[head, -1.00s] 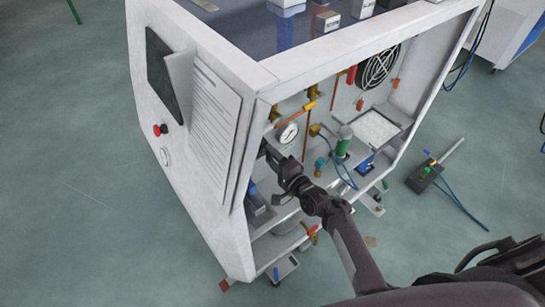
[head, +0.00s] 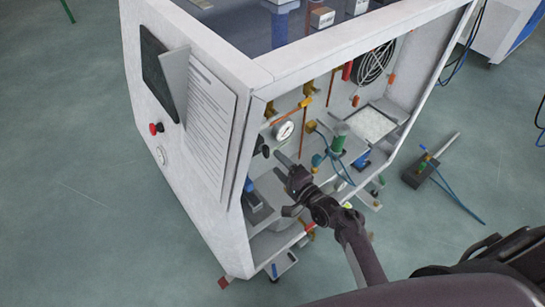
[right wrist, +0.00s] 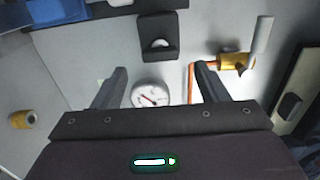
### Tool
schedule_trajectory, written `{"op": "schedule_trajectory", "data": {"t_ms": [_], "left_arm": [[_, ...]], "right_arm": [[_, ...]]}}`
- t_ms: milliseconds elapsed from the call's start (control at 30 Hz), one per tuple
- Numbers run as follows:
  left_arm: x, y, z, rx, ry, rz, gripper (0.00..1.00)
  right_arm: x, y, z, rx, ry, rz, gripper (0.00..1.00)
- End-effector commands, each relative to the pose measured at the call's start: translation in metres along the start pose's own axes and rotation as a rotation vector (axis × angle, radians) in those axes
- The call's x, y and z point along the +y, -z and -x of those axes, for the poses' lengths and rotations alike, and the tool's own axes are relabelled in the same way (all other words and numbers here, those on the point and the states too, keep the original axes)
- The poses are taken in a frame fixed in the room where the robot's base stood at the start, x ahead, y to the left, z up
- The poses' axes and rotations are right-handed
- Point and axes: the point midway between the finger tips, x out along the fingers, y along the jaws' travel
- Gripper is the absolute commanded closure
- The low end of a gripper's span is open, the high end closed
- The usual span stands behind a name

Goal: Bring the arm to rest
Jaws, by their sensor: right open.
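My right gripper (head: 280,183) is at the open front of the white cabinet (head: 185,165), at the end of my dark arm coming from the lower right. In the right wrist view its two fingers (right wrist: 161,82) are spread apart with nothing between the tips. The round white pressure gauge (head: 284,131) sits beyond the gripper on the inner wall; it also shows between the fingers in the right wrist view (right wrist: 151,93), apart from them. A black knob (head: 262,147) is left of the gauge, close to the gripper. My left gripper is not in view.
Inside the cabinet are a green cylinder (head: 339,137), a fan (head: 374,63), a white tray (head: 369,124) and orange pipes.

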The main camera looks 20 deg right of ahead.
Motion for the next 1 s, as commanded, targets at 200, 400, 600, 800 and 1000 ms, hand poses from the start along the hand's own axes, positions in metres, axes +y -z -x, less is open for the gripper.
{"op": "schedule_trajectory", "data": {"t_ms": [200, 400, 600, 800, 1000], "left_arm": [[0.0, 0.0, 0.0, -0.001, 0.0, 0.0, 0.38], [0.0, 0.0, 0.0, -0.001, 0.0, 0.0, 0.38], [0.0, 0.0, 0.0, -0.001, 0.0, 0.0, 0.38], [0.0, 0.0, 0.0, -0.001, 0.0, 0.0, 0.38], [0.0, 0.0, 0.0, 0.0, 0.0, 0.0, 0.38]], "right_arm": [[0.0, 0.0, 0.021, 0.0, 0.0, -0.001, 0.33], [0.0, 0.0, 0.022, 0.0, 0.001, -0.001, 0.33], [0.0, 0.0, 0.022, 0.0, 0.001, -0.001, 0.33], [0.005, -0.001, 0.023, 0.0, -0.012, 0.008, 0.33], [0.083, -0.024, 0.044, -0.024, -0.216, 0.165, 0.33]]}}
